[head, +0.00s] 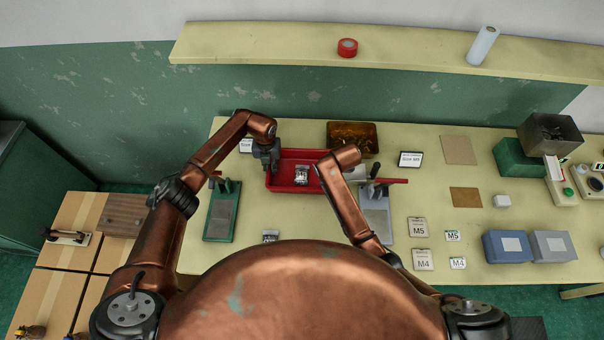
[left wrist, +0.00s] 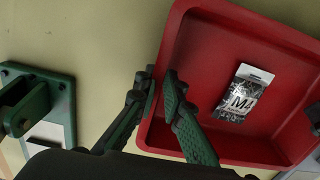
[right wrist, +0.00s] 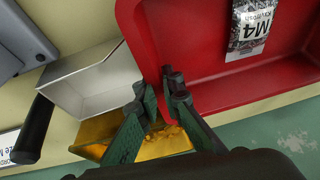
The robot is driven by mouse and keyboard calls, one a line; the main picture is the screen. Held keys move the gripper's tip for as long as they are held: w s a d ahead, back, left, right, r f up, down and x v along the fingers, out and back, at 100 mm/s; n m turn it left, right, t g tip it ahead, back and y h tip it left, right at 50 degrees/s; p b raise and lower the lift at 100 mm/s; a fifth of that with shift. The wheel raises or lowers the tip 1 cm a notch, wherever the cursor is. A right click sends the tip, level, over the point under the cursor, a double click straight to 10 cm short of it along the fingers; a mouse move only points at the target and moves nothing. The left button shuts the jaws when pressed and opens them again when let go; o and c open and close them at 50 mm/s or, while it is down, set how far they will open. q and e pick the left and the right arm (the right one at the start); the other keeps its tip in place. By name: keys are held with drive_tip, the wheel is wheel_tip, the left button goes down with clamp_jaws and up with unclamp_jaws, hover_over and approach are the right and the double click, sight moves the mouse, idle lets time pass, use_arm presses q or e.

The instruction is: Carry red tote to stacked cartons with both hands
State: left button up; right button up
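The red tote (head: 285,183) sits on the pale workbench, with a clear M4 parts bag (head: 301,175) inside it. My left gripper (head: 268,158) is at the tote's left end. In the left wrist view its fingers (left wrist: 160,88) are closed about the tote's wall, one inside and one outside. In the right wrist view my right gripper's fingers (right wrist: 157,85) are closed about the opposite wall in the same way. In the head view my right wrist hides that gripper. The stacked cartons (head: 58,255) stand at the left, beside the bench.
A brown box (head: 125,215) and small parts lie on the cartons. A green fixture (head: 222,215) stands left of the tote and a grey one (head: 377,215) right. An amber bin (head: 352,137) stands behind. A shelf (head: 400,50) runs above the bench.

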use_arm(q)
clamp_jaws()
use_arm(e)
clamp_jaws()
use_arm(q)
drive_tip(key=shift+w, duration=0.1)
use_arm(e)
drive_tip(key=shift+r, duration=0.1)
